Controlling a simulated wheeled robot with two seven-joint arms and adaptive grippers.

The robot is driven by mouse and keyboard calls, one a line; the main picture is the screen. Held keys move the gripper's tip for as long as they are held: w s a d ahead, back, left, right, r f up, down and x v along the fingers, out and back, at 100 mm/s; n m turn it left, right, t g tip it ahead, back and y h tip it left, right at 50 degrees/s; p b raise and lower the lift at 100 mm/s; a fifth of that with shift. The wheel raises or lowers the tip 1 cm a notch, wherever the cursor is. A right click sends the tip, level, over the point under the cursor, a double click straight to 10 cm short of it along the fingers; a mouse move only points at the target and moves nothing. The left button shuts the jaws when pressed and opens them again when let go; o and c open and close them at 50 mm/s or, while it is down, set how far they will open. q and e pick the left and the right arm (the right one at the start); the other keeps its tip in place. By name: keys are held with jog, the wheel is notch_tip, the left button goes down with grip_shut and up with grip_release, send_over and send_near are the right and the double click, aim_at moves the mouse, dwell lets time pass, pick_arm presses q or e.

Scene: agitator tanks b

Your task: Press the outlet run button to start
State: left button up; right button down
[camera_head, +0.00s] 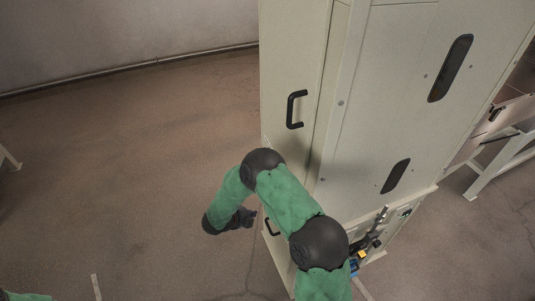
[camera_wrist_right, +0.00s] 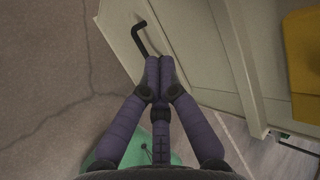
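No button can be told clearly as the outlet run button. My right gripper (camera_head: 246,217) is low at the cabinet's left face, beside a lower black handle (camera_head: 271,227). In the right wrist view, its fingertips (camera_wrist_right: 160,62) are together, with nothing visible between them. The black handle (camera_wrist_right: 139,34) shows just beyond them there; whether they touch it is unclear. My left gripper is out of view.
An upper black handle (camera_head: 296,109) is on the cabinet. Small yellow and blue fittings (camera_head: 357,263) sit low beside my right arm. A yellow object (camera_wrist_right: 305,55) shows in the right wrist view. A white frame (camera_head: 505,160) stands at right. The floor at left is mostly clear.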

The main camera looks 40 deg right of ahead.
jog(key=w+d+r+n+t+h, duration=0.1)
jog(key=w+r+n+t+h, duration=0.2)
jog(key=w+r, duration=0.3)
jog(key=w+d+r+n+t+h, duration=0.1)
jog(key=w+r+n+t, duration=0.3)
jog(key=r, duration=0.7)
jog(key=w+h, duration=0.1)
jog(key=w, duration=0.1)
jog(key=shift+w+r+h, duration=0.3)
jog(key=shift+r+h, duration=0.05)
jog(key=shift+h, duration=0.05)
jog(key=s+d, duration=0.2)
jog(key=d, duration=0.6)
jog(key=shift+d, duration=0.25)
jog(key=shift+s, duration=0.1)
jog(key=shift+d, duration=0.4)
